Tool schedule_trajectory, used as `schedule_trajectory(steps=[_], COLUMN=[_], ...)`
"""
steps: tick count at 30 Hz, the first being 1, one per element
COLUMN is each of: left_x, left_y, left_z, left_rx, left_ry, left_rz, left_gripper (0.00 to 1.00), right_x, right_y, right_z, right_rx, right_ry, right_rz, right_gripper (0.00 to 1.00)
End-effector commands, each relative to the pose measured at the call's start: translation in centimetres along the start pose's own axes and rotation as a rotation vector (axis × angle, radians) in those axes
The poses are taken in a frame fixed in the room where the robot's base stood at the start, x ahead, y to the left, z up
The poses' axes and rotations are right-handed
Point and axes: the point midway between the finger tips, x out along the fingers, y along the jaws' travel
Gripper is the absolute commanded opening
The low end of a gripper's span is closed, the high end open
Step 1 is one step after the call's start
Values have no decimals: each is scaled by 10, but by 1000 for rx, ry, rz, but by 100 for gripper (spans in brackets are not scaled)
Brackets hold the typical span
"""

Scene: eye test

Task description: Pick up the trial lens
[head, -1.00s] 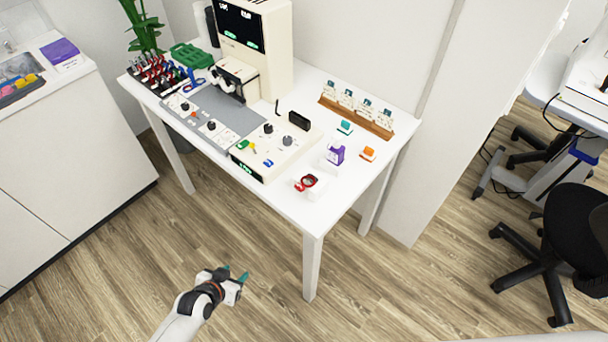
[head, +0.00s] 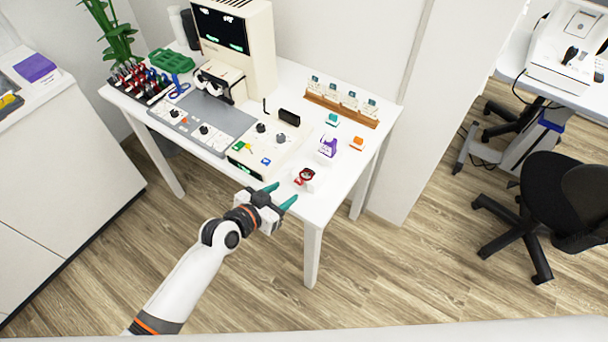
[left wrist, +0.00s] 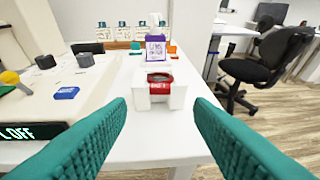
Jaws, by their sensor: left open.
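The trial lens (head: 306,174) has a red rim and stands in a small white holder near the front right edge of the white table (head: 330,197). In the left wrist view the red lens (left wrist: 160,83) sits upright in the white block (left wrist: 144,97), ahead of and between my fingers. My left gripper (head: 281,195) is open and empty, with teal fingers pointing at the lens from the table's front edge. Its fingers show large in the left wrist view (left wrist: 160,140), apart from the lens. My right gripper is not in view.
A cream control console (head: 265,150) stands left of the lens. A purple-labelled bottle (head: 328,147), an orange block (head: 357,143) and a teal block (head: 332,119) stand behind it. A wooden rack (head: 342,108) lines the back. The table's right front corner is clear.

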Motion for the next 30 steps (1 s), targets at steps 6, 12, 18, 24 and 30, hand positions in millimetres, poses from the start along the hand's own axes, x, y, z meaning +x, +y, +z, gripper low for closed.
schedule_trajectory(steps=[6,12,18,24,30], left_x=[27,49,51,51,50], left_y=[0,0,0,0,0], left_z=[12,10,9,9,9], left_rx=[-3,-2,0,-1,-1], left_ry=[-1,0,0,0,0], left_rz=[0,-1,0,0,0], left_gripper=[47,47,47,26,0], right_x=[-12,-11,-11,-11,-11], right_y=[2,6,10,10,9], right_z=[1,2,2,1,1], right_rx=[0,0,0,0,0], right_ry=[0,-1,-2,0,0], right_rz=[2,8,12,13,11], right_gripper=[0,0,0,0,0])
